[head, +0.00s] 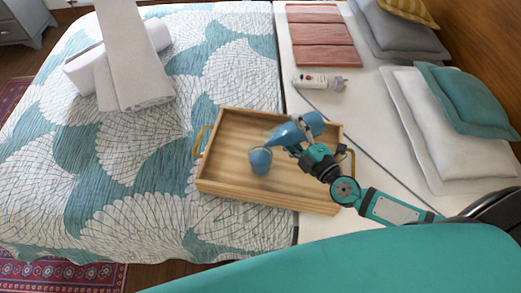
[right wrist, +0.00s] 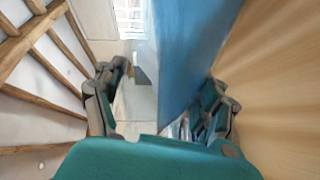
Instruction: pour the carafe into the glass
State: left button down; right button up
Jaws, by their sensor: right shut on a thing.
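The blue carafe (head: 289,133) is held tilted over the wooden tray (head: 230,186), its narrower end pointing left. My right gripper (head: 303,149) is shut on the carafe from the lower right. In the right wrist view, the blue carafe (right wrist: 188,50) stands large between the fingers (right wrist: 160,112). The small blue glass (head: 261,161) stands in the tray, below and left of the carafe. They look apart; whether the carafe's mouth is directly above the glass I cannot tell. No liquid stream shows. My left gripper is out of view.
The tray lies on the bed and has brass handles (head: 199,141). White folded towels (head: 129,72) lie at upper left. A white device (head: 318,82), a reddish slatted panel (head: 321,40) and pillows (head: 455,120) lie beyond and right.

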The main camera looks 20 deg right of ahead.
jog(key=shift+r, duration=0.1)
jog(key=b, duration=0.2)
jog(key=f+b, duration=0.1)
jog(key=b, duration=0.1)
jog(key=shift+w+d+f+m, duration=0.1)
jog(key=shift+d+f+m, duration=0.2)
jog(key=shift+m, duration=0.1)
jog(key=shift+r+m+p, duration=0.3)
jog(key=shift+r+p, duration=0.05)
jog(key=shift+r, duration=0.1)
jog(key=shift+r+m+p, duration=0.1)
jog(key=shift+m+p, duration=0.4)
jog(key=shift+m, duration=0.2)
jog(key=shift+a+f, duration=0.1)
jog(key=shift+f, duration=0.15)
jog(key=shift+a+f+m, duration=0.1)
jog(key=shift+f+m, duration=0.25)
jog(key=shift+m, duration=0.35)
